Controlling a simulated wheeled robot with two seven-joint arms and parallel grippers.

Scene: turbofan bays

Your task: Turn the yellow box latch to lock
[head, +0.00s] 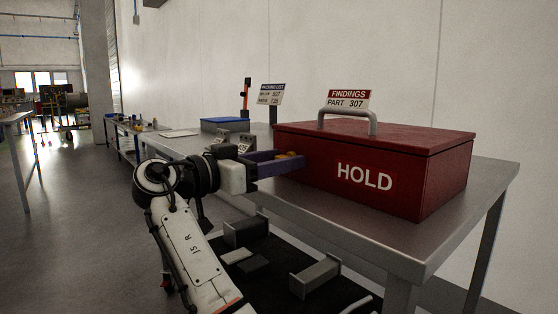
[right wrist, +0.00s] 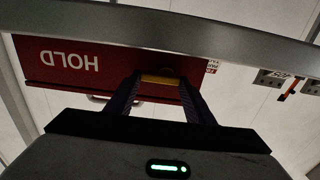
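The red box (head: 385,175) marked HOLD stands on the metal table with its lid down and a grey handle on top. Its yellow latch (head: 288,155) is on the left-hand side of the box, partly hidden by my fingers. My right gripper (head: 280,162) reaches in from the left at latch height, its purple fingers apart. In the right wrist view the yellow latch (right wrist: 160,79) lies crosswise between the fingertips (right wrist: 160,88). I cannot tell whether either finger touches it. My left gripper is not in view.
A FINDINGS sign (head: 348,99) stands behind the box handle. A PACKING LIST sign (head: 270,94) and a blue-topped box (head: 225,124) stand farther back. The right end of the table is bare.

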